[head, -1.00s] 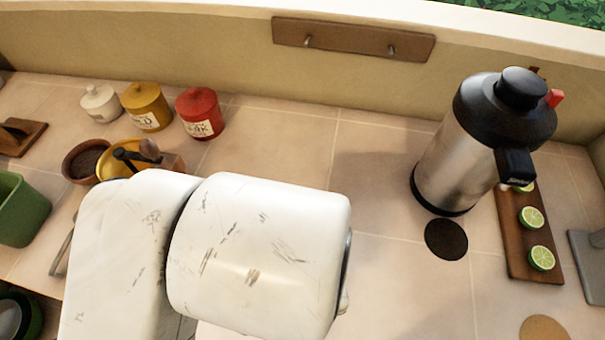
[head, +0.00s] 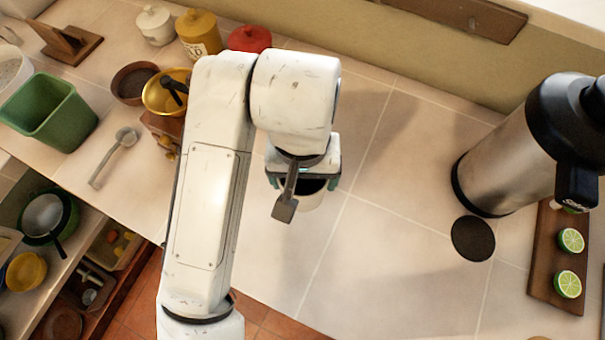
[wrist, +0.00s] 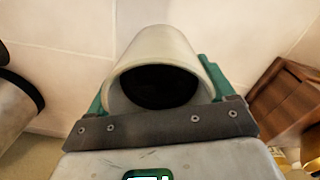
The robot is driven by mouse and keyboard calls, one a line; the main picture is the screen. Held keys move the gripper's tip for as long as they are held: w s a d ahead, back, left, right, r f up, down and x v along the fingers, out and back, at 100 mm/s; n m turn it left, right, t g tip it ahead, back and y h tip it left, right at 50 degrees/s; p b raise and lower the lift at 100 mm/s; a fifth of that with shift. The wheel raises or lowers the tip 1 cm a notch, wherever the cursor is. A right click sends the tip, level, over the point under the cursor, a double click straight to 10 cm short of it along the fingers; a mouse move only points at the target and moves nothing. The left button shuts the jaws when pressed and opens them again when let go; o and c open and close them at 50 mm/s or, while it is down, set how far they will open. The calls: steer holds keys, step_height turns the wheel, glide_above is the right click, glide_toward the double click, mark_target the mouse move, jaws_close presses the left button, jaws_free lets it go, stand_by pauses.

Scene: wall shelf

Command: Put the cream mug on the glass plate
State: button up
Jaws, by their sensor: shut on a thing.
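The cream mug (wrist: 160,42) is between the teal fingers of my gripper (wrist: 155,88) in the wrist view, with its dark open mouth facing the camera. In the head view my gripper (head: 302,181) is shut on the mug, whose pale body (head: 311,200) partly shows below the fingers, over the tiled counter. My arm and a grey wrist part hide some of it. I cannot tell how far the mug is from the counter. I cannot make out a glass plate in either view.
A steel flask (head: 510,160) stands right, near a dark round coaster (head: 473,238) and a board with lime halves (head: 545,250). Canisters (head: 198,35), bowls and a green bin (head: 50,115) are left. A lower shelf (head: 85,262) holds pans.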

steer(key=shift+w+a+f, duration=0.2)
steer(key=shift+w+f, duration=0.7)
steer(key=shift+f, duration=0.25)
steer(key=shift+w+f, duration=0.1)
steer(key=shift+f, duration=1.5)
steer(key=shift+f+b, duration=0.2)
steer(key=shift+b, duration=0.1)
steer(key=o, duration=1.3)
steer(key=shift+r, duration=0.1)
